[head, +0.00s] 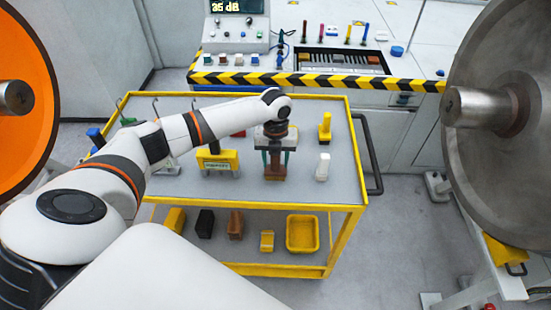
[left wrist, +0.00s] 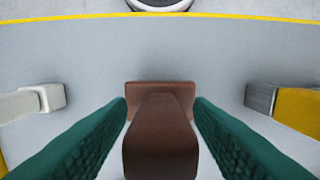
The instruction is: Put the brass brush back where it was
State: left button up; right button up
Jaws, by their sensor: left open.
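A brown piece, which looks like the brass brush (head: 275,173), stands on the grey top of the yellow-framed cart (head: 342,185). My left gripper (head: 275,160) points down over it, with its green fingers on either side. In the left wrist view the brown brush (left wrist: 160,140) lies between the two open fingers (left wrist: 160,108). A gap shows on each side, so the fingers do not appear to grip it. Its bristles cannot be made out. My right gripper is out of view.
A labelled yellow item (head: 218,160) stands left of the brush; a white item (head: 323,167) and a yellow item (head: 324,128) stand right. A yellow bin (head: 302,233) and several blocks sit on the lower shelf. A large grey wheel (head: 505,190) rises at right.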

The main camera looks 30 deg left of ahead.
pick_arm(q)
jog(key=r+b, duration=0.1)
jog(key=r, duration=0.3)
jog(key=r+b, duration=0.1)
jog(key=r, duration=0.7)
jog(key=shift+w+a+b, duration=0.2)
jog(key=shift+w+b, duration=0.1)
jog(key=shift+b, duration=0.1)
